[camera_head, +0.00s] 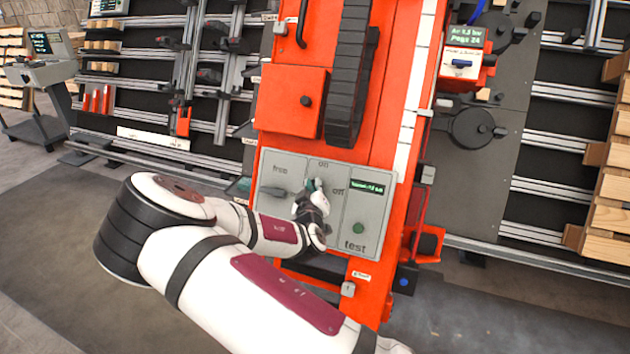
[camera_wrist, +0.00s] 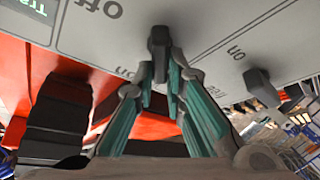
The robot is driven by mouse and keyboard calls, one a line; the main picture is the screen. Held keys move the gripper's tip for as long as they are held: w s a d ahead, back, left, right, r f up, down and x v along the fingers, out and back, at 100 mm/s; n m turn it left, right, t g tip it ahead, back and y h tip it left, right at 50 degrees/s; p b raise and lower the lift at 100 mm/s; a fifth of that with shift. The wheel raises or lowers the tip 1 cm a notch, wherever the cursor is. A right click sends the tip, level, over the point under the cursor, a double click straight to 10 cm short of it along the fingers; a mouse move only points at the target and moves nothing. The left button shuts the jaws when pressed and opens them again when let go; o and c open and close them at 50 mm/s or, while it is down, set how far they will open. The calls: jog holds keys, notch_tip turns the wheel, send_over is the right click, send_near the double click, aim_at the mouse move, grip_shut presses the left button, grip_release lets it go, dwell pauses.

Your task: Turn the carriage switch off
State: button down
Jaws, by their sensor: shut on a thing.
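The grey control panel (camera_head: 338,232) is on the front of the orange gantry carriage (camera_head: 395,60). My gripper (camera_head: 314,188) is at the middle of the panel, by the switch with "on" above it and "off" to its right. In the wrist view my gripper (camera_wrist: 165,75) has its fingertips closed around the dark carriage switch knob (camera_wrist: 159,40). The "off" label (camera_wrist: 98,8) shows to the upper left of the knob, and an "on" label is partly hidden by a finger. In the head view my gripper covers the knob, and I cannot tell its exact angle.
A second dark knob, by the "free" label (camera_head: 280,170), is left of my gripper; it also shows in the wrist view (camera_wrist: 262,86). A green display (camera_head: 367,188) and green test button (camera_head: 358,228) are to the right. An orange box (camera_head: 290,100) juts out above.

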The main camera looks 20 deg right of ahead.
jog(key=n+y+p, duration=0.1)
jog(key=n+p, duration=0.1)
jog(key=n, duration=0.1)
jog(key=n+g+y+p, duration=0.1)
jog(key=n+y+p, duration=0.1)
jog(key=n, duration=0.1)
jog(key=shift+a+r+n+p, duration=0.1)
jog(key=shift+r+n+p, duration=0.05)
jog(key=shift+n+p, duration=0.2)
jog(key=shift+a+f+n+g+y+p, duration=0.15)
jog(key=shift+n+g+y+p, duration=0.25)
jog(key=shift+n+p, duration=0.6)
jog(key=shift+d+f+n+g+y+p, duration=0.1)
jog(key=shift+n+g+y+p, duration=0.35)
jog(key=shift+n, duration=0.8)
jog(key=shift+a, duration=0.1)
jog(key=c, duration=1.6)
grip_release()
jog(key=shift+f, duration=0.1)
jog(key=shift+c, duration=0.2)
jog(key=v, duration=1.2)
jog(key=shift+p, duration=0.3)
